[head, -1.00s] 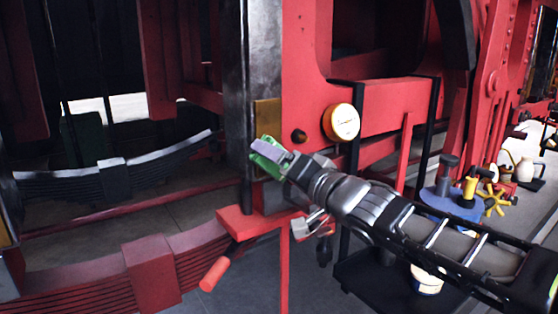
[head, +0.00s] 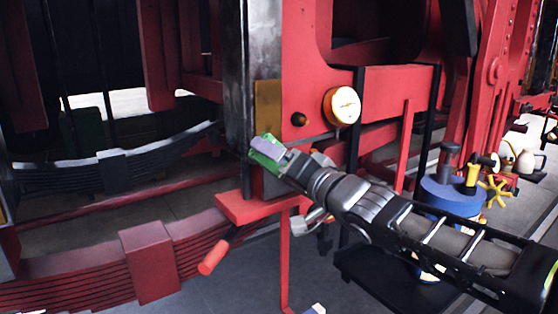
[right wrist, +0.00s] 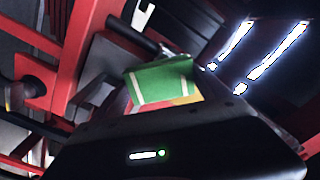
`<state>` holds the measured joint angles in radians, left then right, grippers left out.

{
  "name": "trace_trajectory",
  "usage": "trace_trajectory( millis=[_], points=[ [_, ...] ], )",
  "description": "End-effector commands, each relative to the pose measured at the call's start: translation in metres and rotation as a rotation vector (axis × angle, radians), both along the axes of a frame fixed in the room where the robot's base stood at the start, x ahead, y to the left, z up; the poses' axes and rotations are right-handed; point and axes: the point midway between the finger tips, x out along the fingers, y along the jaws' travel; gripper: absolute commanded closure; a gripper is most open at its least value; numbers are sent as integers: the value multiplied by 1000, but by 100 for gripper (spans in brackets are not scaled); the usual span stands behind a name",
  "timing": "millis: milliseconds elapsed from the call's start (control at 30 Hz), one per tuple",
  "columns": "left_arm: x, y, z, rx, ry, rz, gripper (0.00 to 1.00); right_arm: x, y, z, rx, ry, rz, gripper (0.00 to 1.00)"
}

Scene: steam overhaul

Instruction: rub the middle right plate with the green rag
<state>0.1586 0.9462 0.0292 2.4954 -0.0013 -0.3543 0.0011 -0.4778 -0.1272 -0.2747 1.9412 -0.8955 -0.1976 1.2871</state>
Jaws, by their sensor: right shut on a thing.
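A brass-coloured plate (head: 268,103) is fixed upright on the red frame, beside a dark vertical post. My right gripper (head: 272,152) is shut on the green rag (head: 262,145) just below the plate's lower end. In the head view I cannot tell whether the rag touches the plate or the frame. In the right wrist view the green rag (right wrist: 165,80) with pale stripes sticks out beyond my gripper, and a small yellowish patch shows under it. My left gripper is out of view.
A round gauge (head: 342,105) and a dark knob (head: 299,119) sit right of the plate. A red bracket (head: 245,206) and a red-handled lever (head: 213,257) are below my gripper. A blue drum (head: 452,196) and a bench with parts are at right.

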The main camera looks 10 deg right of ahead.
Motion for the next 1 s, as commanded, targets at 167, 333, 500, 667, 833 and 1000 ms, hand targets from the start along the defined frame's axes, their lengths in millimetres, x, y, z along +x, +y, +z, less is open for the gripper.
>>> trace_trajectory(
  millis=[167, 333, 500, 667, 833, 1000],
  points=[
    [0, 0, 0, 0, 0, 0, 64, 2, -1, -11, -4, 25, -5, 47],
    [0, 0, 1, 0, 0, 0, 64, -1, -2, -12, -3, 27, -6, 47],
    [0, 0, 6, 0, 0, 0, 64, -14, -9, -9, -2, 23, -8, 47],
    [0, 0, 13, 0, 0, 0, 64, -31, -15, -5, -2, 18, -6, 47],
    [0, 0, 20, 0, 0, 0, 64, -47, -20, -4, -2, 15, -4, 47],
    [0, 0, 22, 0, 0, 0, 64, -55, -23, -6, -2, 15, -3, 47]
  ],
)
